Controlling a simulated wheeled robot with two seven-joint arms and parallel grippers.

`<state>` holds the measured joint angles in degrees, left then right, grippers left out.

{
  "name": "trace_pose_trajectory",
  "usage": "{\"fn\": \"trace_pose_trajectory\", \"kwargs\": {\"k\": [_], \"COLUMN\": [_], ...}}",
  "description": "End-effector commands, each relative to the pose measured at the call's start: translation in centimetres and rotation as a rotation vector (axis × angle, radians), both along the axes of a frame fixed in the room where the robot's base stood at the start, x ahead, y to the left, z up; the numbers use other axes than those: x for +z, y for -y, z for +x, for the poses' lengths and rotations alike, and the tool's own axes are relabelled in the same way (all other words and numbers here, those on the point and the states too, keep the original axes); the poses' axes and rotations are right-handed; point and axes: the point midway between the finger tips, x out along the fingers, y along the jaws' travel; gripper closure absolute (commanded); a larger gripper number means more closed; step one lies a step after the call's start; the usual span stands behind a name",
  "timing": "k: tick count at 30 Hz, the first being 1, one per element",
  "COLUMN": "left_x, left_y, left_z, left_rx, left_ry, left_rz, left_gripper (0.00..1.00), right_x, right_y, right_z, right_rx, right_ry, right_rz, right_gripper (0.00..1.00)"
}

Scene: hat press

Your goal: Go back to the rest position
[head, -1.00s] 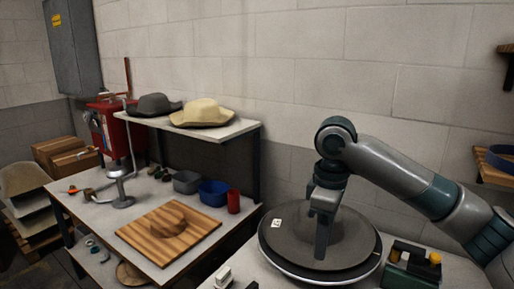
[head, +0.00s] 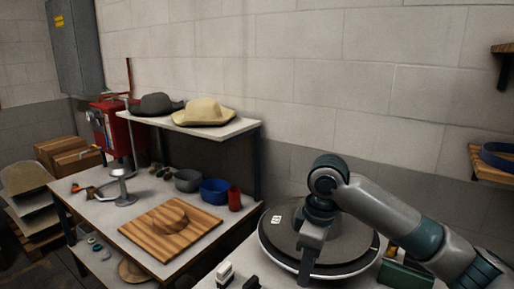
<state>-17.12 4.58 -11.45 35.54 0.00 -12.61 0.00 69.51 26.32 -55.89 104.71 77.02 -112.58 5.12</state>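My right arm comes in from the right. Its gripper (head: 306,278) points down over the front of a round dark disc with a pale rim (head: 352,250). The fingers show edge-on, so I cannot tell whether they are apart or closed, or whether they touch the disc. No held object shows at the fingers. The disc carries a small white label (head: 276,219) at its left. My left gripper is not in view.
On the left, a table bears a wooden board (head: 142,238) with a hat-shaped block, a blue bin (head: 214,192) and a red cup (head: 235,199). Two hats lie on the shelf (head: 240,127) above. A green box (head: 405,276) stands right of the disc, partly behind my arm.

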Motion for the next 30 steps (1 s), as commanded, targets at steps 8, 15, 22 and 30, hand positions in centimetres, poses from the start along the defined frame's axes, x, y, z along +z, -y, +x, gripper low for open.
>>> {"fn": "trace_pose_trajectory", "kwargs": {"k": [8,15,22,30], "left_x": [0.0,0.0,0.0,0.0], "left_y": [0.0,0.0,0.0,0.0], "left_z": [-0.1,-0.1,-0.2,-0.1], "left_rx": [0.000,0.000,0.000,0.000], "left_ry": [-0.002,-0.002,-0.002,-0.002], "left_rz": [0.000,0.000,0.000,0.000], "left_gripper": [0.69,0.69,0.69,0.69], "right_x": [-7.1,-12.9,-17.5,-22.3], "right_y": [-3.2,-5.5,-6.5,-5.6], "right_z": [-2.4,-5.3,-8.4,-12.5], "right_rx": [-0.008,-0.071,-0.173,-0.344], "right_ry": [0.013,0.036,0.059,0.089], "right_rz": [0.112,0.229,0.323,0.388], "right_gripper": [0.72,0.72,0.72,0.72]}}
